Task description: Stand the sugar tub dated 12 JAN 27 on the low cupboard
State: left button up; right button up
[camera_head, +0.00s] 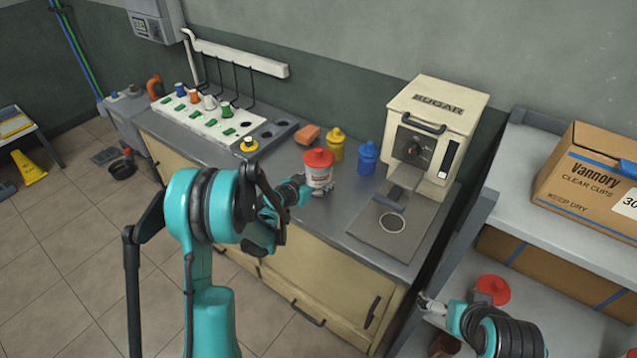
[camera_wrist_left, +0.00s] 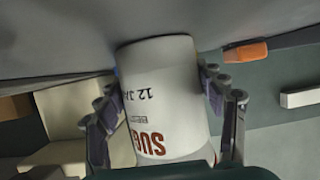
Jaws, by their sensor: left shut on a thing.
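A white sugar tub with a red lid (camera_head: 318,172) is between the fingers of my left gripper (camera_head: 318,190), over the steel top of the low cream cupboard (camera_head: 325,275). In the left wrist view the tub (camera_wrist_left: 165,95) appears upside down, with "SUG" and "12 JA" readable and the rest of the date turned away. My left gripper (camera_wrist_left: 165,100) is shut on its sides. The tub looks upright at the cupboard top; I cannot tell whether its base touches. My right gripper (camera_head: 430,303) is beside another red lid (camera_head: 493,290) on the right rack; its fingers are unclear.
A cardboard box (camera_head: 590,185) sits on the right shelf.

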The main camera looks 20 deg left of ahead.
pick_arm(q)
jog(key=shift+s+r, duration=0.1)
jog(key=o, duration=1.6)
